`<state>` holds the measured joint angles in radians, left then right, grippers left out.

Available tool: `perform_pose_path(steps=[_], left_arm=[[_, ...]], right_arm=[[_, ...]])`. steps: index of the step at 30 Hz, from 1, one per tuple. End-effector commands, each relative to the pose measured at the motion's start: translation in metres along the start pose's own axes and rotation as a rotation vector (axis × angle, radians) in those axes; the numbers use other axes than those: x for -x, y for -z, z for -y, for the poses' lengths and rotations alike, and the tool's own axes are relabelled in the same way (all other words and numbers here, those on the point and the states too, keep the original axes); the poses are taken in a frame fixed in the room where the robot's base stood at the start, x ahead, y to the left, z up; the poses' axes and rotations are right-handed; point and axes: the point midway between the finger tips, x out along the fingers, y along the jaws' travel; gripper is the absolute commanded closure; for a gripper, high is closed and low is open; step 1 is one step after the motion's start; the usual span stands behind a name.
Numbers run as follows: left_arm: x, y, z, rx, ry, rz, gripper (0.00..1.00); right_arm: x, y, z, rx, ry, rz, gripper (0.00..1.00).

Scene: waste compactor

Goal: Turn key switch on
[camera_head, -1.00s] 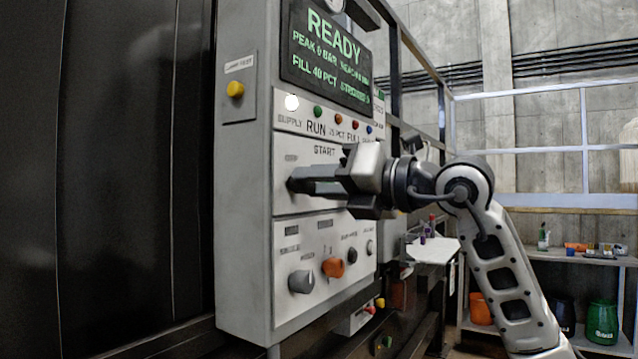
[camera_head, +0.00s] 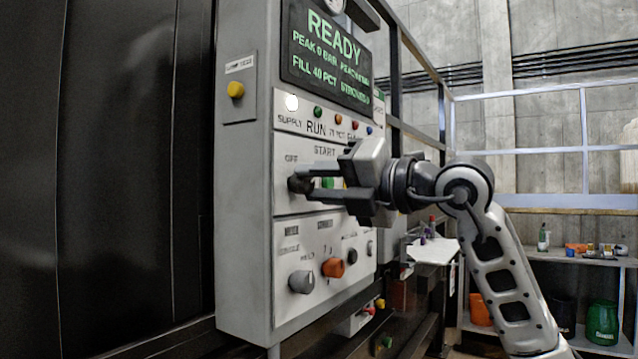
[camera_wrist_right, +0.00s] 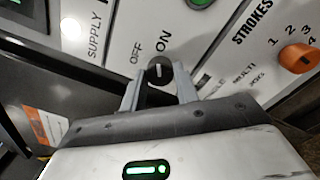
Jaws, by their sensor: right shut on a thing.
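The key switch (camera_wrist_right: 159,70) is a small black round knob with a pale mark. It sits on the white panel below the words OFF and ON. In the wrist view the mark points up the picture, roughly toward ON. My right gripper (camera_wrist_right: 157,84) is shut on the knob, one finger on each side. In the head view the right gripper (camera_head: 306,184) reaches in from the right, one finger above the other, with the dark key switch (camera_head: 297,184) at its tips. My left gripper is not in view.
The display (camera_head: 325,55) above reads READY. A lit white supply lamp (camera_head: 291,102) is below it. A green button (camera_head: 328,183) shows between my fingers. A grey knob (camera_head: 301,282) and an orange knob (camera_head: 333,267) are below. A yellow button (camera_head: 235,89) is on the side face.

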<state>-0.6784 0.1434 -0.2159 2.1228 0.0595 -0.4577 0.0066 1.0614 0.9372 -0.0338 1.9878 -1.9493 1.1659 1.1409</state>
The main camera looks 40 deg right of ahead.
Motion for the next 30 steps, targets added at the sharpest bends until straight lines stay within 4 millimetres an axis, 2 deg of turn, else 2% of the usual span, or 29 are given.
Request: perform_pose_path(steps=[4,5,6,7,15,19,23,30], left_arm=[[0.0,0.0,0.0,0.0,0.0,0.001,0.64],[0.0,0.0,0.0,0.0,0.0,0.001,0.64],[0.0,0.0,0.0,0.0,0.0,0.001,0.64],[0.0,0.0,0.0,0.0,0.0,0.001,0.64],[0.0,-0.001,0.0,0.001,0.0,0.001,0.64],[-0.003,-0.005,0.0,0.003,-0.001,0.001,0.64],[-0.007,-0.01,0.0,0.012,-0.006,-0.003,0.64],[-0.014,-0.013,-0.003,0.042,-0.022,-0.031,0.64]], right_arm=[[0.0,0.0,0.0,-0.003,-0.001,-0.001,0.93],[0.0,0.0,0.0,-0.003,-0.001,-0.001,0.62],[0.0,0.0,0.0,-0.003,-0.001,-0.001,0.5],[0.0,0.0,0.0,-0.002,-0.001,-0.001,0.48],[0.001,0.0,0.0,-0.001,-0.001,0.0,0.48],[0.009,0.001,0.002,0.0,0.0,0.0,0.48],[0.032,0.002,0.003,0.003,0.001,0.003,0.48],[0.091,0.002,0.005,0.001,0.002,0.004,0.48]])
